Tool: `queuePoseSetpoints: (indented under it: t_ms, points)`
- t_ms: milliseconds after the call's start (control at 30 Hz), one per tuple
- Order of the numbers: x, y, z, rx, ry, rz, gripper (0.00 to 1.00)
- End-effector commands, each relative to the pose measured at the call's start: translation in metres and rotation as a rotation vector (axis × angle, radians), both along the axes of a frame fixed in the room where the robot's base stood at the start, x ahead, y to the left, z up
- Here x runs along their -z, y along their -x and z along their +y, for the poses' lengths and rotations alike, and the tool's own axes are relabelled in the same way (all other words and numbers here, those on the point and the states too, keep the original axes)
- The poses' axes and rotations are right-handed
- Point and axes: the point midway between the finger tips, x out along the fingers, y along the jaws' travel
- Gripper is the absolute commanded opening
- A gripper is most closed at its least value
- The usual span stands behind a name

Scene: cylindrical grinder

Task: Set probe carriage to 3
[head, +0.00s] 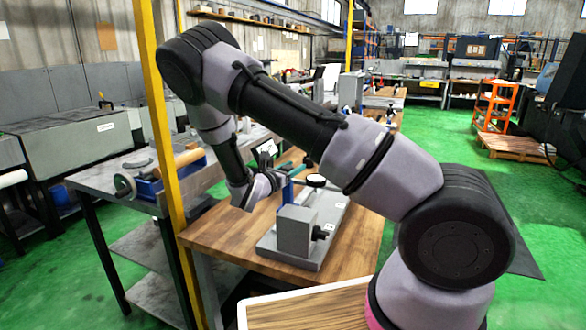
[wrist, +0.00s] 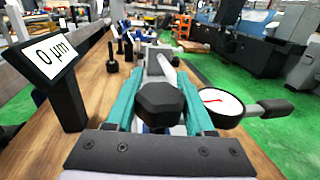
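A grey bench fixture (head: 300,250) stands on the wooden table, with a grey block (head: 294,232) and a side knob (head: 319,234) at its near end. A round dial gauge (head: 316,181) sits above its base; in the wrist view its white face (wrist: 221,101) shows a red needle. A black faceted knob (wrist: 160,104) lies between the teal fingers of my gripper (wrist: 160,88). I cannot tell whether the fingers touch it. In the head view my gripper (head: 268,180) is beside the fixture's blue upright (head: 287,191). No carriage scale is readable.
A yellow post (head: 163,130) rises at the table's left. Green floor lies right.

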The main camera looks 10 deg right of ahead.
Motion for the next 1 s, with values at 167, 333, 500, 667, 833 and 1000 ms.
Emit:
queuePoseSetpoints:
  t_ms: [167,333,500,667,833,1000]
  points:
    - [0.000,0.000,0.000,0.000,0.000,0.000,0.00]
    - [0.000,-0.008,-0.006,0.001,0.001,0.001,0.00]
    - [0.000,-0.033,-0.025,0.002,0.002,0.001,0.00]
    - [0.000,-0.071,-0.053,0.003,0.003,-0.001,0.00]
    - [0.000,-0.119,-0.088,0.003,0.001,-0.001,0.00]
    - [0.000,-0.163,-0.120,0.001,0.002,-0.002,0.00]
